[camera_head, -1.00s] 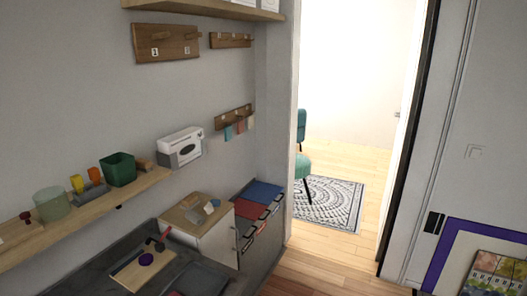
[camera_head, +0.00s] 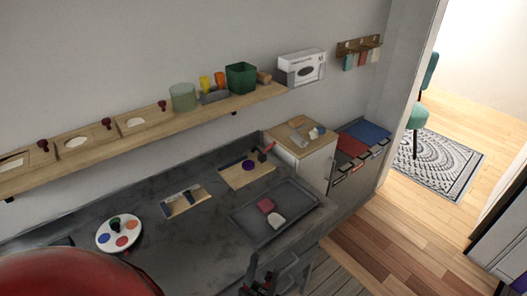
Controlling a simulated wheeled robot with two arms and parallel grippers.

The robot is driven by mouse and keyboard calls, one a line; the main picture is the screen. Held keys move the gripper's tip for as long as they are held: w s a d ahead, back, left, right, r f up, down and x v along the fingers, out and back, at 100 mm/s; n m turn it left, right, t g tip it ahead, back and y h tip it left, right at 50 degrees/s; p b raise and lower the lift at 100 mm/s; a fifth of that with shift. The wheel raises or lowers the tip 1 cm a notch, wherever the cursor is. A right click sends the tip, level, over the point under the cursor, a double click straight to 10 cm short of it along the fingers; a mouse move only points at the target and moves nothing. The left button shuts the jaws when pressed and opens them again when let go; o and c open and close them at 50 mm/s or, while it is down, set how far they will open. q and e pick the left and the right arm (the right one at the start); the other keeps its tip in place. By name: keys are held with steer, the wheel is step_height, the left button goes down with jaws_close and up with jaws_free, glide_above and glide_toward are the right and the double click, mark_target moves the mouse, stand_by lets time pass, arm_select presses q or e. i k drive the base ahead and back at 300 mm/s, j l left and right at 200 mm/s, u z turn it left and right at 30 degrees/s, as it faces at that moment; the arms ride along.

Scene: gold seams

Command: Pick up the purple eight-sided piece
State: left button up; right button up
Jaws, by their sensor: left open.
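The purple piece (camera_head: 249,165) lies on a light wooden board (camera_head: 236,180) on the dark grey worktop. It is too small here to count its sides. A dark tool with a red handle (camera_head: 266,150) lies just right of it on the board's edge. My left gripper (camera_head: 261,275) shows dark with red bits at the bottom edge, partly cut off. It is open, empty, and well in front of the purple piece, apart from it. My right gripper is not in view.
A grey tray (camera_head: 300,200) with a pink and a white piece lies between gripper and board. A white palette (camera_head: 119,234) is at the left. A small board (camera_head: 186,200) lies between. A wooden shelf (camera_head: 215,112) with containers runs along the wall.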

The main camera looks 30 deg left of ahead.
mark_target(248, 165)
steer(key=i+l, duration=0.6)
steer(key=l, duration=0.2)
steer(key=i+l+u, duration=0.1)
steer(key=i+l, duration=0.15)
steer(key=l, duration=0.15)
steer(key=i+u, duration=0.1)
steer(key=u, duration=2.1)
steer(key=i+u, duration=0.35)
steer(key=i+j, duration=0.05)
